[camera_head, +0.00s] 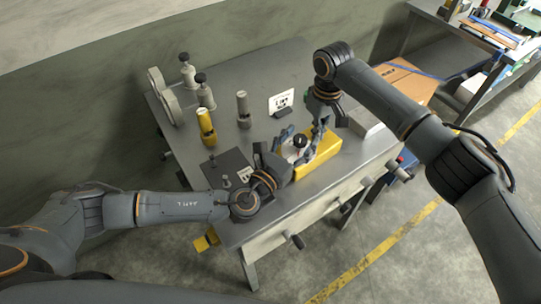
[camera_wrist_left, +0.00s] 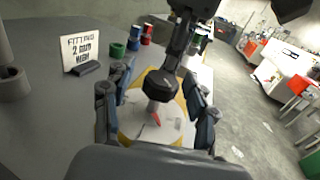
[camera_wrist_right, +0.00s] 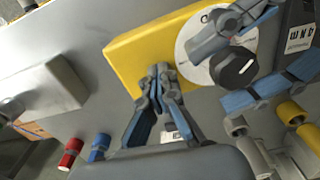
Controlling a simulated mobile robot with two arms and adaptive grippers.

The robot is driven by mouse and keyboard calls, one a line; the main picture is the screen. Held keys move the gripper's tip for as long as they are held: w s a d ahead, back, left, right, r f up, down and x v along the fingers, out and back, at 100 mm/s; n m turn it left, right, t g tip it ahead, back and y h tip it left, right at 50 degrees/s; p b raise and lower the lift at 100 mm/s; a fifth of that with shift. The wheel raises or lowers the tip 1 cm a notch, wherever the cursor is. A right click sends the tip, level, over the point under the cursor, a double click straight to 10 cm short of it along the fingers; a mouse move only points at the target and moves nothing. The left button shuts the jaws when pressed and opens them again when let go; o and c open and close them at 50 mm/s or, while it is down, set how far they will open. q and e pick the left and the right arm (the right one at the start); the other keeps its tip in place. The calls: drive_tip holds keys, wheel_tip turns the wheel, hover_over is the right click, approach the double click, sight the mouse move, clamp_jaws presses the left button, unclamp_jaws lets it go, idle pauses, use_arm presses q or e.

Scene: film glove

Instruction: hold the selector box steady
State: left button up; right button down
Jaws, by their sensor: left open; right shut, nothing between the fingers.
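The selector box is a yellow box (camera_head: 322,151) near the front right of the grey bench. A white dial with a black knob (camera_head: 300,141) is on its top. My left gripper (camera_head: 294,146) is open, with its blue-padded fingers on either side of the knob; the left wrist view shows the knob (camera_wrist_left: 162,85) between them. I cannot tell if they touch it. My right gripper (camera_head: 318,131) is shut and empty, pointing down over the box. In the right wrist view its closed tips (camera_wrist_right: 160,76) overlap the yellow box (camera_wrist_right: 135,52) beside the dial.
A small sign (camera_head: 281,101) stands behind the box. A yellow cylinder (camera_head: 206,125), a grey cylinder (camera_head: 243,108) and black-topped grey pieces (camera_head: 204,92) stand to the left. A dark plate (camera_head: 228,168) lies near my left wrist. A grey block (camera_wrist_right: 50,92) is beside the box.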

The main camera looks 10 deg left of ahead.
use_arm(q)
drive_tip(key=v, duration=1.2)
drive_tip(key=shift+s+a+f, duration=0.1)
drive_tip(key=shift+s+a, duration=0.05)
drive_tip(key=shift+s, duration=0.05)
drive_tip(key=shift+w+r+n, duration=0.35)
drive_tip(key=shift+r+n, duration=0.1)
drive_tip(key=shift+n, duration=0.45)
wheel_tip(320, 180, up, 5)
drive_tip(key=n+g, duration=0.1)
drive_tip(key=n, duration=1)
drive_tip(key=n+g+y, duration=0.1)
drive_tip(key=n, duration=1.1)
drive_tip(key=n+g+y, duration=0.1)
drive_tip(key=n, duration=1)
drive_tip(key=shift+s+g, duration=0.2)
drive_tip(key=shift+g, duration=0.2)
